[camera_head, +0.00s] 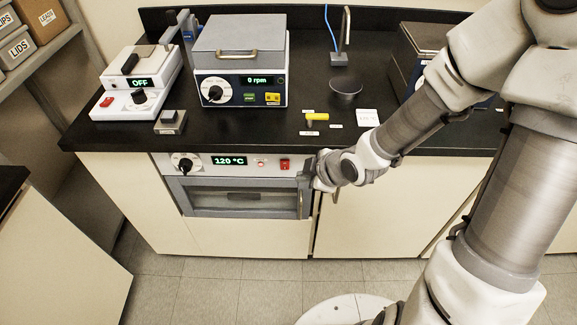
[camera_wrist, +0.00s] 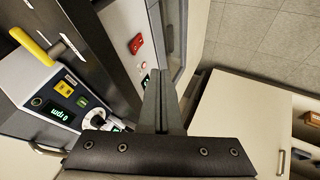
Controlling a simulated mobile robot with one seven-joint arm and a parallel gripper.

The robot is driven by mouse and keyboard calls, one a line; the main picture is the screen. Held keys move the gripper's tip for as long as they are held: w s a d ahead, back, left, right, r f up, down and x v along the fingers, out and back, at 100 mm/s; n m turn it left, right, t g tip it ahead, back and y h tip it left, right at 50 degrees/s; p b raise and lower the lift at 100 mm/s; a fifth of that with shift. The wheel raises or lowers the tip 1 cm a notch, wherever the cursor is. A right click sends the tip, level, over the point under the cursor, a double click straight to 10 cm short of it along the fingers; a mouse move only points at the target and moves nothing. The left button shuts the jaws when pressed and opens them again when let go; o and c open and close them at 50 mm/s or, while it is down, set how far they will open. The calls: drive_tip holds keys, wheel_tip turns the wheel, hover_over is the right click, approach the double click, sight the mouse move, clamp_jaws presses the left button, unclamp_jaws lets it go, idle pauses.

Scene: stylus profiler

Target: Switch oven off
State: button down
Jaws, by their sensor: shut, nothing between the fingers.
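The oven (camera_head: 241,212) is built in under the black counter, with its door closed. Its display (camera_head: 229,161) is lit and reads 120 °C. A black dial (camera_head: 185,162) sits left of the display. A red rocker switch (camera_head: 285,164) is at the right end of the panel. It also shows in the wrist view (camera_wrist: 135,43), just beyond my fingertips. My gripper (camera_wrist: 155,74) is shut and empty, in front of the panel's right part, apart from the switch as far as I can tell. My wrist hides the area right of the oven.
On the counter (camera_head: 235,138) stand a centrifuge-like box (camera_head: 240,88) reading 0 rpm, a white device (camera_head: 132,102) reading OFF, a yellow-handled tool (camera_head: 316,117) and a dark round plate (camera_head: 345,87). White cabinet doors flank the oven. The floor (camera_head: 240,285) in front is clear.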

sight(283, 161)
drive_tip(key=shift+w+a+f+b, duration=0.7)
drive_tip(key=shift+w+f, duration=0.5)
drive_tip(key=shift+w, duration=0.3)
drive_tip(key=shift+w+a+f+b, duration=0.5)
drive_tip(key=shift+w+f+b, duration=0.25)
drive_tip(key=shift+w+f, duration=0.65)
drive_tip(key=shift+w+a+f+b, duration=0.7)
drive_tip(key=shift+w+f, duration=0.35)
drive_tip(key=shift+w, duration=0.55)
drive_tip(key=shift+d, duration=0.1)
drive_tip(key=shift+w+r, duration=0.15)
drive_tip(key=shift+w, duration=0.15)
drive_tip(key=shift+r, duration=0.1)
drive_tip(key=shift+r+p, duration=0.65)
drive_tip(key=shift+r, duration=0.1)
